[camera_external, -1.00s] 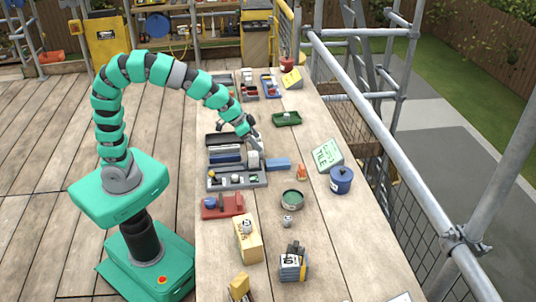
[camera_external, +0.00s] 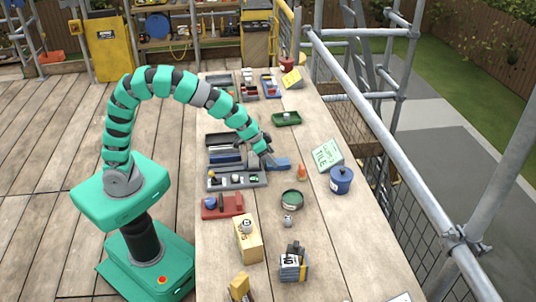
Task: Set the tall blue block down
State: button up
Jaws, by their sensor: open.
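A blue block (camera_external: 282,164) is on the wooden table, to the right of the dark open toolbox (camera_external: 224,158). It looks low and flat from here; I cannot tell whether it stands or lies, or whether it is the tall one. My gripper (camera_external: 268,162) is open at the block's left end, reaching down from the left. Its fingers hide that end, and I cannot tell whether they touch the block.
A grey tray with small parts (camera_external: 237,180) sits just in front of the toolbox. A small orange item (camera_external: 302,172), a green round tin (camera_external: 292,199) and a blue pot (camera_external: 341,180) stand nearby. A green tray (camera_external: 286,118) is farther back. Bare table lies between them.

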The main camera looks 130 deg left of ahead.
aim_at(278, 162)
jog(key=x, duration=0.3)
jog(key=shift+w+a+f+b, duration=0.2)
jog(key=shift+w+f+b, duration=0.05)
jog(key=shift+b, duration=0.1)
jog(key=shift+r, duration=0.1)
jog(key=shift+c, duration=0.3)
jog(key=c, duration=1.1)
jog(key=shift+r, duration=0.1)
